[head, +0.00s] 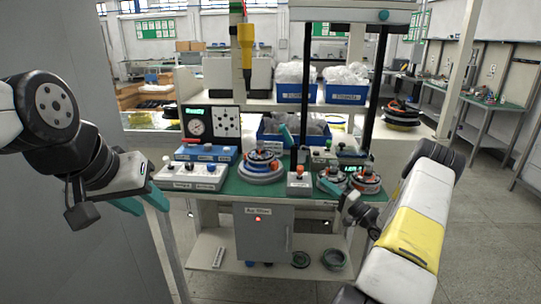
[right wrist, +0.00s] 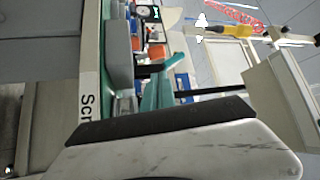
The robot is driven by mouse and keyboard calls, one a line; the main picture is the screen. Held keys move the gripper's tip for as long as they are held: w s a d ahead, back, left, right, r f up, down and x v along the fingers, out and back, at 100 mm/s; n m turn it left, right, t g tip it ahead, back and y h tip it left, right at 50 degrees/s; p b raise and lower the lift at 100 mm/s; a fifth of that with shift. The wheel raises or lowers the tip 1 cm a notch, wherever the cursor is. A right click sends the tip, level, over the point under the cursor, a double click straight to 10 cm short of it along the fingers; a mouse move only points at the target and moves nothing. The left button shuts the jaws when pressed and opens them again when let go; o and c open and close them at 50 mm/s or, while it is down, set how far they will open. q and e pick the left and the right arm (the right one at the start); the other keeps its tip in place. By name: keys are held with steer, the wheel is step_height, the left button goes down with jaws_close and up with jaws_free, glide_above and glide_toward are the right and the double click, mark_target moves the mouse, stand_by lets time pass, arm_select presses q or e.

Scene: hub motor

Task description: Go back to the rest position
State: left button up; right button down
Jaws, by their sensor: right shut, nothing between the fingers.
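My left gripper (head: 143,203) hangs at the left of the head view, in front of the bench's left end. Its two teal fingers are apart, with nothing seen between them. My right gripper (head: 330,186) is low over the bench's front right edge, near the round motor parts (head: 365,181). It is shut and empty. Its teal fingers also show in the right wrist view (right wrist: 165,88). The green-topped bench (head: 235,187) stands ahead of both arms.
A stacked round motor part (head: 262,165) sits mid-bench. Blue bins (head: 295,93) stand on the shelf. A yellow tool (head: 246,45) hangs above. Open floor lies at right.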

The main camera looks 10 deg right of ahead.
steer(key=s+a+r+n+g+y, duration=0.2)
steer(key=a+r+n+g, duration=0.15)
steer(key=a+r, duration=0.3)
steer(key=s+a+r+n+g+y, duration=0.2)
steer(key=a+r+g, duration=0.3)
steer(key=a, duration=0.3)
steer(key=s+a+r+n+g+h, duration=0.25)
steer(key=s+a+r+g, duration=0.35)
steer(key=s+a, duration=0.3)
steer(key=s+r+t+h, duration=0.1)
steer(key=s+r+h, duration=0.1)
steer(key=s, duration=0.5)
steer(key=s+d+r+t+h, duration=0.1)
steer(key=s+r+h, duration=0.1)
steer(key=s+h, duration=0.3)
steer(key=s+d+r+n+t+h, duration=0.1)
steer(key=s+r+h, duration=0.1)
steer(key=s, duration=0.9)
steer(key=shift+d+r+h, duration=0.15)
steer(key=shift+h, duration=0.6)
